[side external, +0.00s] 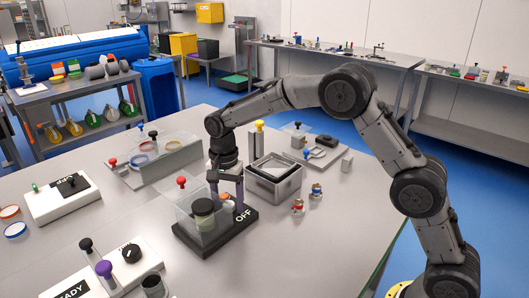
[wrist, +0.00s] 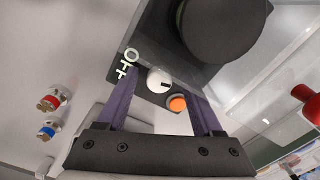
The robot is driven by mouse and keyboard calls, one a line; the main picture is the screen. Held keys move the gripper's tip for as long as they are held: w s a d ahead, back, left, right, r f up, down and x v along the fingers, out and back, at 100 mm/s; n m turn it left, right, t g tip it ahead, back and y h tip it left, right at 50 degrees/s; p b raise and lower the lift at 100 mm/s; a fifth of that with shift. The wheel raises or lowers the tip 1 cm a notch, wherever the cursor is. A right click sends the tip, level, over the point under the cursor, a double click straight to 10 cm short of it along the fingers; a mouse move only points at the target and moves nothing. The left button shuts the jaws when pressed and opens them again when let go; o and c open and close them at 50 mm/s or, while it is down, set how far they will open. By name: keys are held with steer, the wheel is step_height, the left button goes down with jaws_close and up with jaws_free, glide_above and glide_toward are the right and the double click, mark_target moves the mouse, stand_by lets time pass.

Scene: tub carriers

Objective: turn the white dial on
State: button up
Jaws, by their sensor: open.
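The white dial (wrist: 159,82) shows in the wrist view as a small round knob with a dark mark on its face. It sits on a black base (side external: 200,242) whose white lettering reads OFF in the side view. An orange round part (wrist: 177,103) is beside the dial. My gripper (side external: 227,201) points down over this base, and its purple fingers (wrist: 164,84) are open, one on each side of the dial. I cannot tell whether either finger touches it.
A metal tub (side external: 273,187) is close behind right. Small red and blue fittings (side external: 298,206) lie to the right. The front right tabletop is clear.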

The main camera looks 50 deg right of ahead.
steer(key=shift+m, duration=0.9)
step_height(320, 180, up, 19)
steer(key=s+d+t, duration=0.1)
steer(key=s, duration=0.1)
steer(key=s+d+r+t, duration=0.1)
steer(key=s+d+r, duration=0.1)
steer(key=s, duration=0.5)
steer(key=s+d+r+n+t, duration=0.1)
steer(key=s+d+r, duration=0.1)
steer(key=s+r, duration=0.3)
steer(key=shift+s+d+r, duration=0.2)
steer(key=shift+s, duration=0.95)
